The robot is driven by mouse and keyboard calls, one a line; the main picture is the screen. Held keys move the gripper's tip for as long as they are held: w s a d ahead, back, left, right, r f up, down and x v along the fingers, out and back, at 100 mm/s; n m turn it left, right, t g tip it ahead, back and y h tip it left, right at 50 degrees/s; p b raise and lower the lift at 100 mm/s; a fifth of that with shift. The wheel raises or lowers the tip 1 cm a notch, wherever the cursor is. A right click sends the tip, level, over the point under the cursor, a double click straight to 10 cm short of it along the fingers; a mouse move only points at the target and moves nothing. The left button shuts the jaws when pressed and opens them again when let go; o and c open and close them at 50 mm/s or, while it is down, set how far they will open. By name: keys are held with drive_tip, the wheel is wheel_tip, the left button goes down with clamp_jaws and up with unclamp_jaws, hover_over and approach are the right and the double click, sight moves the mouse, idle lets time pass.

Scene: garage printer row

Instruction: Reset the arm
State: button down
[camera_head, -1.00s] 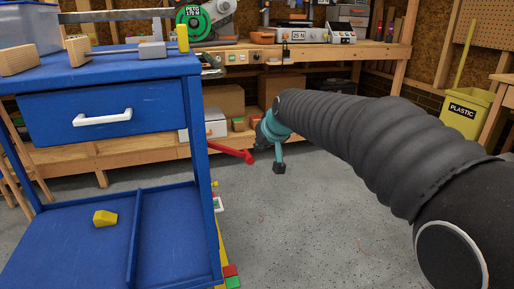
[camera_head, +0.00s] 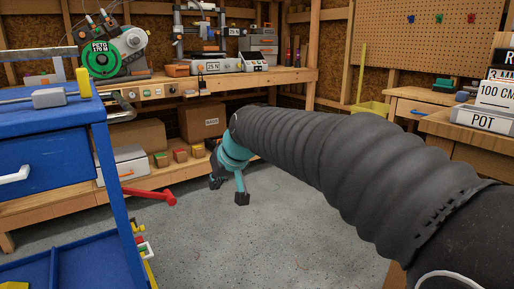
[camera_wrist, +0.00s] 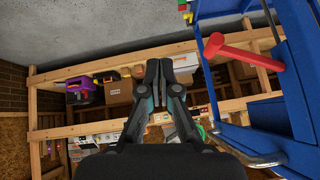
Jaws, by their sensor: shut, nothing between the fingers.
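My arm, in a black ribbed sleeve, reaches from the lower right to the middle of the head view. My gripper (camera_head: 218,178) hangs at its far end over open floor, partly hidden behind the teal wrist. In the wrist view my gripper (camera_wrist: 159,65) points away from the camera with its two dark fingers together and nothing between them. It is apart from the blue cart (camera_head: 45,150) at the left. The cart also shows at the right of the wrist view (camera_wrist: 298,60).
A red handle or hammer (camera_head: 150,194) sticks out from the cart's side towards my gripper; it also shows in the wrist view (camera_wrist: 240,52). A wooden workbench (camera_head: 200,85) with a filament spool (camera_head: 103,58) stands behind. Grey floor (camera_head: 260,240) is clear below the arm.

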drive_tip(key=s+d+f+m+h+p, duration=0.3)
drive_tip(key=s+d+m+h+p, duration=0.2)
drive_tip(key=s+d, duration=2.2)
drive_tip(key=shift+d+f+m+h+p, duration=0.25)
drive_tip(key=shift+d+m+p, duration=0.7)
drive_tip(key=shift+d, duration=1.2)
